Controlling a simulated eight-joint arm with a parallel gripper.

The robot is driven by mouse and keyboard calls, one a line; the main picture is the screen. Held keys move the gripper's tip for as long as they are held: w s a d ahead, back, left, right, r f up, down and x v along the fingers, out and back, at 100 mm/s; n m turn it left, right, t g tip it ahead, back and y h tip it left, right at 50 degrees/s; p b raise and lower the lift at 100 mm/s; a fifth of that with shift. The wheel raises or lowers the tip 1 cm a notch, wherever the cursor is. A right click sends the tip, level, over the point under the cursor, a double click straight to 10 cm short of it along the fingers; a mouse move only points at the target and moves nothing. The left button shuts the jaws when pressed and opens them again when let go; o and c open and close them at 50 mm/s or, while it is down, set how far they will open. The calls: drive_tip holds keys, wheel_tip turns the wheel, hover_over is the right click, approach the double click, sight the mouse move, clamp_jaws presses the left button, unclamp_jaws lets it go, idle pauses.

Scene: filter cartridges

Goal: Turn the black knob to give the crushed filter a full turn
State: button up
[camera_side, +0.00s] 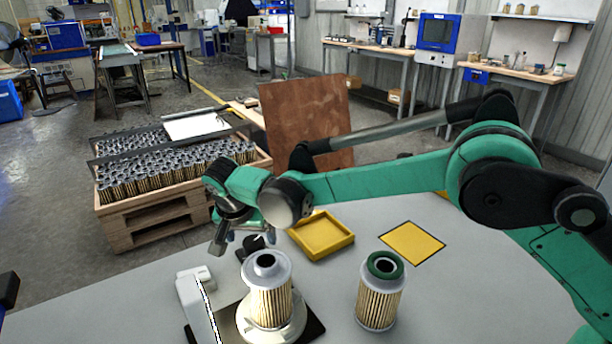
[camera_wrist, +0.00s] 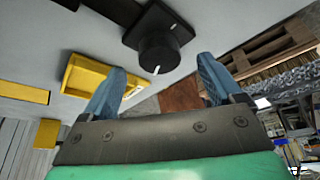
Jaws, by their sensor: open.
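The black knob (camera_wrist: 158,53) sits on a black base (camera_wrist: 130,37) in the wrist view, a white mark on the knob and another on the base. The knob (camera_side: 252,243) is partly hidden behind my gripper in the side view. My gripper (camera_wrist: 161,66) is open and empty. Its blue fingers lie either side of the knob in the wrist view, with gaps; how far they are above it I cannot tell. A pleated filter with a grey cap (camera_side: 268,302) stands upright on a round pale turntable. I cannot make out crushing on it.
A second pleated filter with a green ring (camera_side: 380,298) stands to the right. A yellow tray (camera_side: 345,242) and a flat yellow square (camera_side: 412,243) lie behind it. A white device with a lit strip (camera_side: 195,292) stands left of the turntable. A crate (camera_side: 150,223) of filters is beyond the table.

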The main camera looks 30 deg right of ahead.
drive_tip(key=shift+x, duration=1.1)
drive_tip(key=c, duration=1.2)
drive_tip(key=shift+n+t+y, duration=0.3)
drive_tip(key=shift+n+y, duration=0.2)
drive_tip(key=shift+n, duration=1.1)
drive_tip(key=shift+c, duration=0.3)
drive_tip(key=o, duration=1.3)
drive_tip(key=shift+c, duration=0.2)
drive_tip(key=shift+r, duration=0.15)
drive_tip(key=shift+v, duration=2.75)
